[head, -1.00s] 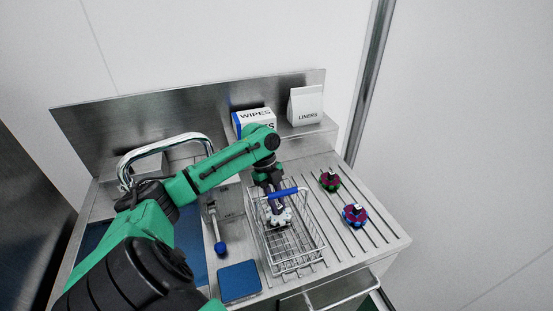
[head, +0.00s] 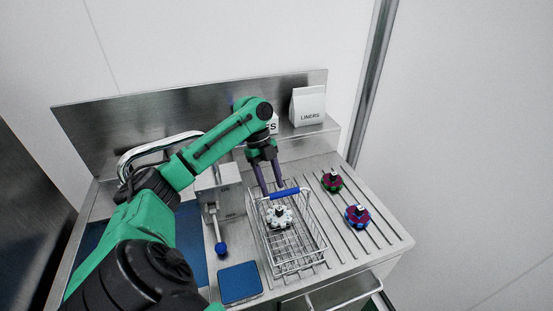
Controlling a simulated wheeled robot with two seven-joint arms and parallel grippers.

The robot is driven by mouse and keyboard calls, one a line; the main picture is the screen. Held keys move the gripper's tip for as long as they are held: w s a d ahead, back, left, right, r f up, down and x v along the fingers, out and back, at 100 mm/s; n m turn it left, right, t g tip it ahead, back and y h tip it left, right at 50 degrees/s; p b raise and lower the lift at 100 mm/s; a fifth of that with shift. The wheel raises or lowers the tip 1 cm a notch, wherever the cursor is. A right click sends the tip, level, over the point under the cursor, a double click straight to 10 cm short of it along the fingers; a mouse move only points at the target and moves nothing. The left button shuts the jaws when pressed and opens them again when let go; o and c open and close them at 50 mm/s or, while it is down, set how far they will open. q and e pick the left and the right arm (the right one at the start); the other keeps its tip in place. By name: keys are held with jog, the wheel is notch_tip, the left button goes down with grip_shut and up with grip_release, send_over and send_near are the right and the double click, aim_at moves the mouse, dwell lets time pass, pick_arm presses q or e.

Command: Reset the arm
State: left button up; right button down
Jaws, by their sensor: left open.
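My left arm comes in from the left, and its left gripper (head: 268,189) is open and empty. It points down over the back end of the wire basket (head: 312,228), just behind its blue handle (head: 285,194). A white knobbed rotary part (head: 279,216) sits inside the basket, apart from the gripper's fingers. A red and green knobbed part (head: 332,182) and a blue and red one (head: 357,216) stand on the grooved steel drainboard, right of the basket. My right gripper is not in view.
A white LINERS bag (head: 308,106) and a partly hidden WIPES box (head: 273,124) stand on the back shelf. A blue-knobbed lever (head: 221,248) and a blue pad (head: 239,283) lie left of the basket. A curved metal tap (head: 150,148) stands behind my arm.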

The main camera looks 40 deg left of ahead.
pick_arm(q)
jog(key=v, duration=0.4)
jog(key=shift+a+r, duration=0.1)
jog(key=shift+r, duration=0.15)
jog(key=shift+r, duration=0.1)
